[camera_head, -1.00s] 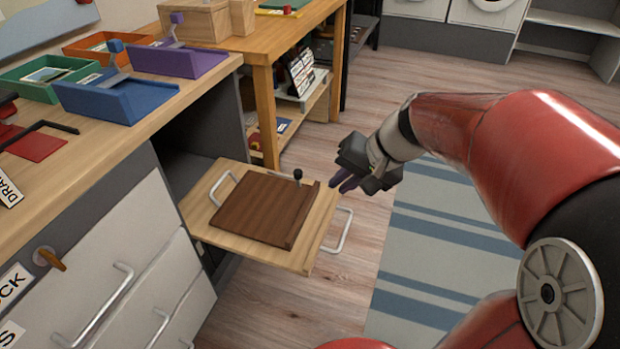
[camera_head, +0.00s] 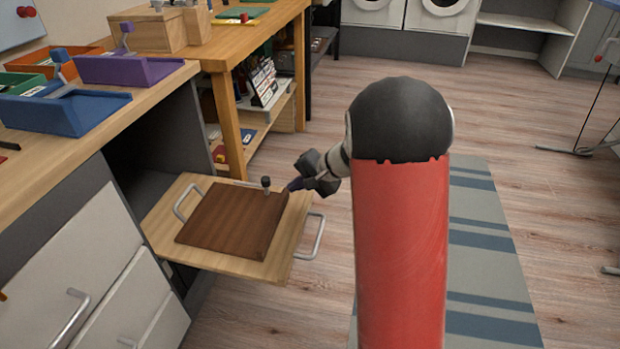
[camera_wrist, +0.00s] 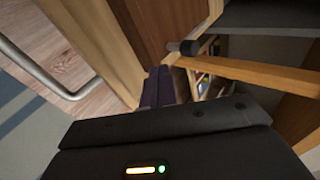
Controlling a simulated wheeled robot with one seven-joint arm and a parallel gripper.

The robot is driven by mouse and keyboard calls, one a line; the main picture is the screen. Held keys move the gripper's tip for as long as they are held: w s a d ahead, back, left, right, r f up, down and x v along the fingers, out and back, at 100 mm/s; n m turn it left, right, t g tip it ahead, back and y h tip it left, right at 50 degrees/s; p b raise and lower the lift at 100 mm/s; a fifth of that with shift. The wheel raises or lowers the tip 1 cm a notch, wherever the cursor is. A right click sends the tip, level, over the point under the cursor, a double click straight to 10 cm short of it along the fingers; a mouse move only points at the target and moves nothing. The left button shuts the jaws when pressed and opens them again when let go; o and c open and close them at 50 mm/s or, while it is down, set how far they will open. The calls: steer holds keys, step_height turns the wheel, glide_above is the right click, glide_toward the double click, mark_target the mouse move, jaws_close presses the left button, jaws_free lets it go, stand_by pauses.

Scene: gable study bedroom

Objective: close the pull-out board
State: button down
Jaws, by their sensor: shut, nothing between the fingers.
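The pull-out board (camera_head: 165,236) is a light wooden board sticking out of the grey cabinet below the worktop. A dark brown wooden panel with a raised edge (camera_head: 232,222) lies on it, with a small black knob (camera_head: 266,183) at its far edge. A metal handle (camera_head: 318,238) is at the board's outer end. My gripper (camera_head: 291,185) is at the board's far right corner, close to the knob; I cannot tell if it touches. In the wrist view the shut purple fingers (camera_wrist: 158,88) point at the brown panel (camera_wrist: 152,25), and the handle (camera_wrist: 45,70) shows at left.
The worktop (camera_head: 120,105) above carries blue and purple trays (camera_head: 125,68). A wooden table with shelves (camera_head: 262,50) stands behind the board. White drawers (camera_head: 75,240) are at the left.

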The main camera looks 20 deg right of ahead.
steer(key=shift+w+a+f, duration=0.2)
steer(key=shift+w+a, duration=0.55)
steer(key=shift+a, duration=0.2)
steer(key=shift+w+a+f, duration=0.15)
steer(key=shift+w+a, duration=0.6)
steer(key=shift+a, duration=0.15)
